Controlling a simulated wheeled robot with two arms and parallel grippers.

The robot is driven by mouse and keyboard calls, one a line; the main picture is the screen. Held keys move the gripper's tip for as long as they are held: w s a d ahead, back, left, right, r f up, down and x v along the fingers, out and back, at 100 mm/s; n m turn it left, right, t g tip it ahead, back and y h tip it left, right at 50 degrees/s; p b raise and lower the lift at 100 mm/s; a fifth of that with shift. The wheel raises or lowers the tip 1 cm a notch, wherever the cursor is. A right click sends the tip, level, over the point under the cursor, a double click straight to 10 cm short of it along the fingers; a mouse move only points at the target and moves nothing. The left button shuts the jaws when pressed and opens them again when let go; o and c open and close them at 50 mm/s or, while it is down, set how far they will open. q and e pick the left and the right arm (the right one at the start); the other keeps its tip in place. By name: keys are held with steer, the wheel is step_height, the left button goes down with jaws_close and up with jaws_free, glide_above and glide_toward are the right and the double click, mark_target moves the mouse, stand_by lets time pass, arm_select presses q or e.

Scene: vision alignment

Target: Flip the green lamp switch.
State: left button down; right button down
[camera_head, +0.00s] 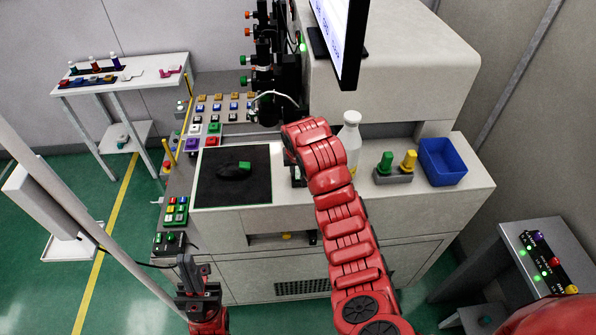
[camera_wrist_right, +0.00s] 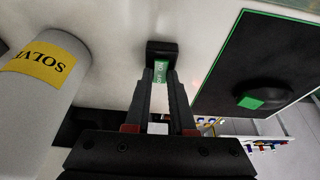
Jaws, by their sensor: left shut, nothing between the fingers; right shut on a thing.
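The green lamp switch (camera_wrist_right: 161,70) is a small green rocker with white lettering in a black housing (camera_wrist_right: 161,49), set on the white worktop. In the right wrist view my right gripper (camera_wrist_right: 160,88) has its fingertips at the green part, shut on it. In the head view my right gripper (camera_head: 296,176) is mostly hidden behind my red wrist, beside the black mat, and the switch is hidden there. My left gripper (camera_head: 186,272) is shut and empty in front of the bench, at lower left.
A white bottle (camera_head: 350,135) with a yellow label stands close beside my right gripper. A monitor (camera_head: 345,40) overhangs behind. A blue bin (camera_head: 441,162) and green and yellow knobs stand to the right.

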steer(key=shift+w+g+b, duration=0.25)
steer(key=shift+g+b, duration=0.15)
steer(key=shift+b, duration=0.3)
steer(key=shift+w+g+b, duration=0.15)
steer(key=shift+g+b, duration=0.25)
steer(key=shift+b, duration=0.05)
steer(key=shift+w+f+g+b, duration=0.1)
steer(key=shift+g+b, duration=0.4)
steer(key=shift+b, duration=0.25)
steer(key=shift+a+f+g+y+b, duration=0.2)
steer(key=shift+f+g+y+b, duration=0.15)
steer(key=shift+b, duration=0.3)
steer(key=shift+w+r+g+b, duration=0.15)
steer(key=shift+g+b, duration=0.1)
steer(key=shift+b, duration=0.35)
steer(key=shift+r+b, duration=0.1)
steer(key=shift+b, duration=0.35)
steer(key=shift+r, duration=0.15)
